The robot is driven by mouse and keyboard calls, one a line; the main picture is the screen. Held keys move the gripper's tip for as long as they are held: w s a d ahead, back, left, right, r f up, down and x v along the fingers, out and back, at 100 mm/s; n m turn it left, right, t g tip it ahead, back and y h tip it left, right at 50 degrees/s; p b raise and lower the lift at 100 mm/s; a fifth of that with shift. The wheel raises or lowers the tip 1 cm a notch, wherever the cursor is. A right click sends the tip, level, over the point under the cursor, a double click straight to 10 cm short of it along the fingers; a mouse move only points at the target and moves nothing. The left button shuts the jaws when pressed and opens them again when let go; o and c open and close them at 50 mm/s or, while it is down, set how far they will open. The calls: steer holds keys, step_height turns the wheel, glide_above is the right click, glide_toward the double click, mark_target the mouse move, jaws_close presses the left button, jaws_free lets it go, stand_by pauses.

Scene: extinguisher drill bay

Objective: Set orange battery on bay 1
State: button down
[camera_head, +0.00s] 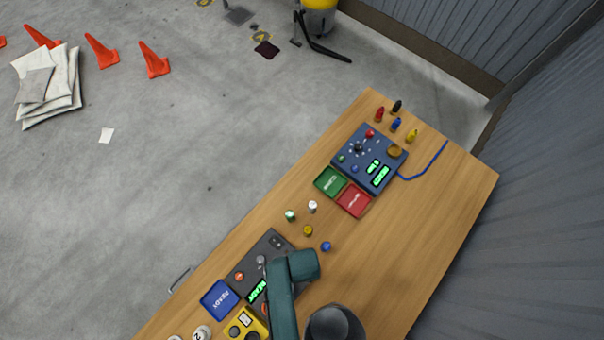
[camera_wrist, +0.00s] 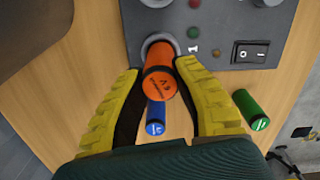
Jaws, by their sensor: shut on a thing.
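An orange battery (camera_wrist: 160,86) is held between the yellow fingers of my gripper (camera_wrist: 158,76) in the wrist view. Its far end is at a round grey socket (camera_wrist: 149,45) on a grey panel (camera_wrist: 220,20). I cannot tell whether the end is inside the socket or just above it. In the head view the dark panel (camera_head: 270,243) is partly covered by my teal arm, and the gripper and orange battery are hidden.
A blue battery (camera_wrist: 155,118) and a green battery (camera_wrist: 250,108) are close to my fingers. A rocker switch (camera_wrist: 249,53) is on the panel.

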steer(key=shift+f+b, duration=0.45)
steer(key=shift+f, duration=0.15)
steer(key=c, duration=1.2)
jaws_free()
steer(key=shift+r, duration=0.1)
step_height(320, 180, up, 6)
steer(key=p, duration=0.6)
steer(key=shift+w, duration=0.15)
steer(key=shift+d+r+p, duration=0.1)
steer(key=shift+r+p, duration=0.7)
steer(key=shift+r, duration=0.45)
steer(key=shift+w+r, duration=0.1)
steer(key=shift+r, duration=1.05)
steer(key=shift+d, duration=0.1)
